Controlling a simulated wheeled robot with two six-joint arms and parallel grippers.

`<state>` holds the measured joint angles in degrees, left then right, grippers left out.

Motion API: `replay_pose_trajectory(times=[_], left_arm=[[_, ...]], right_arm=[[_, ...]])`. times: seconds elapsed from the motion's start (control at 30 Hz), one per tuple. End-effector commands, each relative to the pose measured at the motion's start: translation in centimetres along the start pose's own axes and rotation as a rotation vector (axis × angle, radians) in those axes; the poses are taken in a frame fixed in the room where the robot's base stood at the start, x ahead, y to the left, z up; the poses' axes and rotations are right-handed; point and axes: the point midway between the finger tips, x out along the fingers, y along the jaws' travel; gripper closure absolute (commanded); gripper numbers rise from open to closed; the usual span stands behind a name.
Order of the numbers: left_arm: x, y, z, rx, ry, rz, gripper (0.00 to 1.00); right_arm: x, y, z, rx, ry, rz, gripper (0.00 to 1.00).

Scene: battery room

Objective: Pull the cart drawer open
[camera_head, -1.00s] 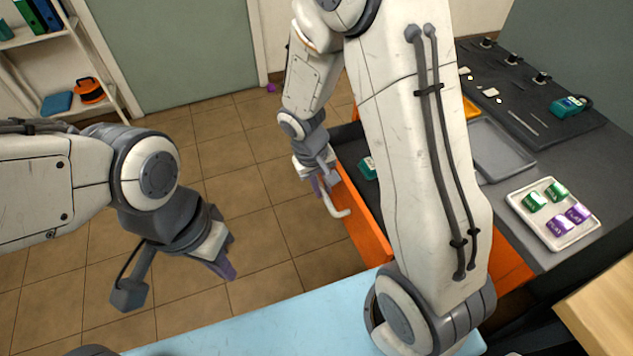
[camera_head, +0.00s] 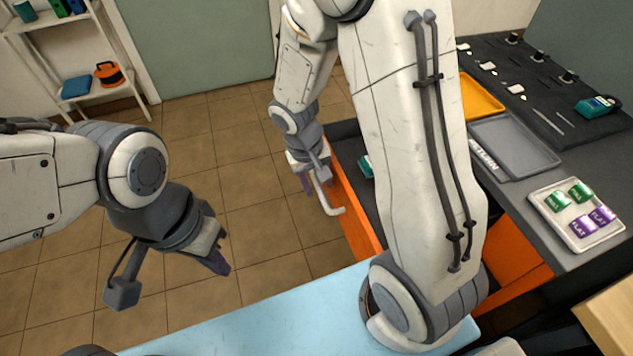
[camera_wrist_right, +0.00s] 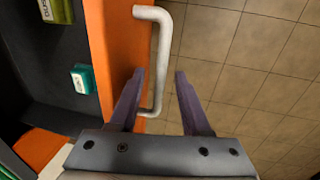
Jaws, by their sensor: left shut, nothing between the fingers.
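The cart's orange drawer front (camera_head: 355,215) stands left of the dark worktop, with a dark interior behind it that holds a green item (camera_head: 365,165). Its white bar handle (camera_head: 328,196) sticks out on the floor side. In the right wrist view the handle (camera_wrist_right: 162,60) runs between the spread fingers of my right gripper (camera_wrist_right: 160,75), nearer the left finger; I cannot tell whether they touch. The head view shows my right gripper (camera_head: 309,180) at the handle. My left gripper (camera_head: 217,262) is shut and empty over the floor. My right arm hides much of the cart.
A white tray (camera_head: 548,203) with green and purple boxes, a grey tray (camera_head: 515,150) and a yellow tray (camera_head: 482,98) lie on the dark worktop. A pale blue surface (camera_head: 240,325) spans the front. The tiled floor left of the drawer is clear.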

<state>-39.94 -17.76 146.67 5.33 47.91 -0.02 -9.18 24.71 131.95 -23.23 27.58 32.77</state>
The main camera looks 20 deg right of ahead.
Motion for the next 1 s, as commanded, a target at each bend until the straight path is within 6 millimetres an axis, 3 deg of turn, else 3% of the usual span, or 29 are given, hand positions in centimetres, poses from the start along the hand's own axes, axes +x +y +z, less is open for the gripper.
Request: replay_pose_trajectory(times=[0.37, 0.8, 1.0], left_arm=[[-0.2, 0.0, 0.0, 0.000, 0.000, 0.000, 1.00], [-1.8, 0.1, -0.1, 0.000, 0.000, 0.000, 1.00], [-2.0, 0.1, -0.1, 0.000, 0.000, 0.000, 1.00]], right_arm=[[-0.7, -0.1, -0.1, -0.001, 0.005, -0.001, 0.53], [-8.7, -0.1, -0.1, -0.001, 0.006, -0.002, 0.53], [-10.3, -0.1, -0.1, -0.001, 0.002, -0.001, 0.53]])
